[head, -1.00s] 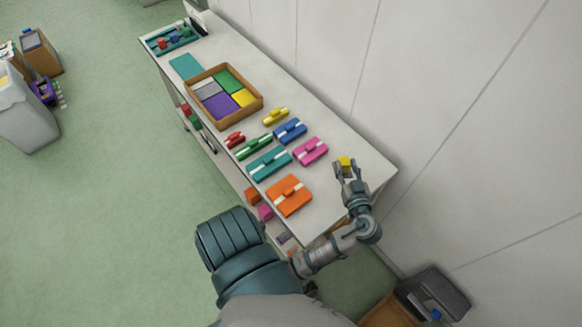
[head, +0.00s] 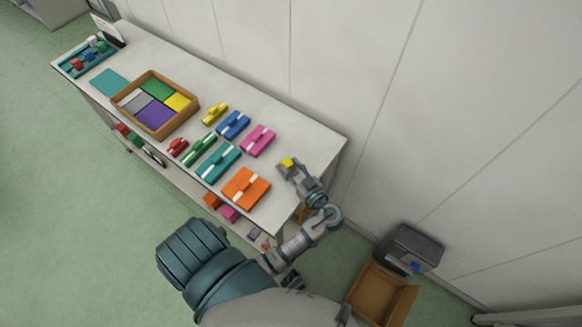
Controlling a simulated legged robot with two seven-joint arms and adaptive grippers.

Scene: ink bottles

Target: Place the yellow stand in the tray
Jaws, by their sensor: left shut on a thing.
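My left gripper (head: 288,166) is over the near right end of the white table. It is shut on a small yellow piece (head: 286,162), taken here as the yellow stand; the fingers hide part of it. The wooden tray (head: 118,110) sits farther along the table, to the upper left and well apart from the gripper. Grey, green, yellow and purple blocks lie in it. My right gripper is not in view.
Several banded boxes lie between gripper and tray, including orange (head: 246,188), pink (head: 258,140) and yellow (head: 214,112) ones. A teal mat (head: 108,83) and a teal rack (head: 73,66) lie beyond the tray. The wall (head: 350,60) runs along the table's back.

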